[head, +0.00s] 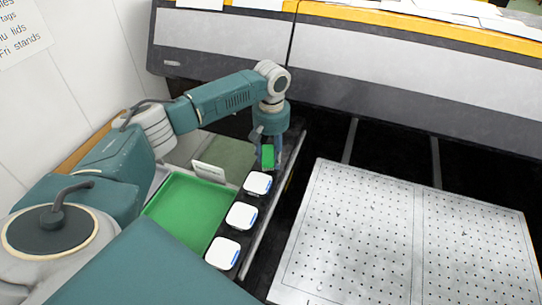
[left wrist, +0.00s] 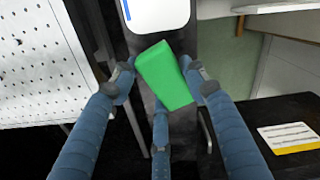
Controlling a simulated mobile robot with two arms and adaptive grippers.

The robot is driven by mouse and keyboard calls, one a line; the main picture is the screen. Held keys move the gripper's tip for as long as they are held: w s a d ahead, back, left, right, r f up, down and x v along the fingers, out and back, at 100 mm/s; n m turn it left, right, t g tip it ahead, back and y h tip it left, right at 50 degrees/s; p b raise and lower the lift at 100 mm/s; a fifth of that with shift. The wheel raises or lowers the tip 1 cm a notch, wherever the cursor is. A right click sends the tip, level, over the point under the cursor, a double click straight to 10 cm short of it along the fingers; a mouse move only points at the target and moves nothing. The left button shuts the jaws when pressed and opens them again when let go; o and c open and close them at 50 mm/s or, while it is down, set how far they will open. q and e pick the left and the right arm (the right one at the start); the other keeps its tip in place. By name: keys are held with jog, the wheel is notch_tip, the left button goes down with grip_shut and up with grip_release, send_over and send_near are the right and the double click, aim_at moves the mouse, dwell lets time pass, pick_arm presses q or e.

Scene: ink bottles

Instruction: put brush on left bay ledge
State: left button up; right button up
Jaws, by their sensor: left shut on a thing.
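The brush (head: 267,157) shows as a green block; I cannot make out bristles. My left gripper (head: 265,142) is shut on it at the far end of a dark ledge (head: 284,183) with a metal rail. I cannot tell whether the brush touches the ledge. My right gripper is not in view. Which surface is the left bay ledge is not marked.
Three white-topped bottles (head: 241,215) stand in a row on the dark strip. A green tray (head: 183,212) lies left of them, with a white label card (head: 209,172) behind it. A perforated white plate (head: 407,235) is at the right. A grey machine (head: 400,75) spans the back.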

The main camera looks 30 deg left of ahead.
aim_at(271, 153)
pick_arm(q)
jog(key=shift+f, duration=0.8)
jog(key=shift+f, duration=0.1)
jog(key=o, duration=1.2)
jog(key=shift+c, duration=0.2)
notch_tip(271, 153, up, 11)
jog(key=b, duration=0.3)
jog(key=shift+r, duration=0.65)
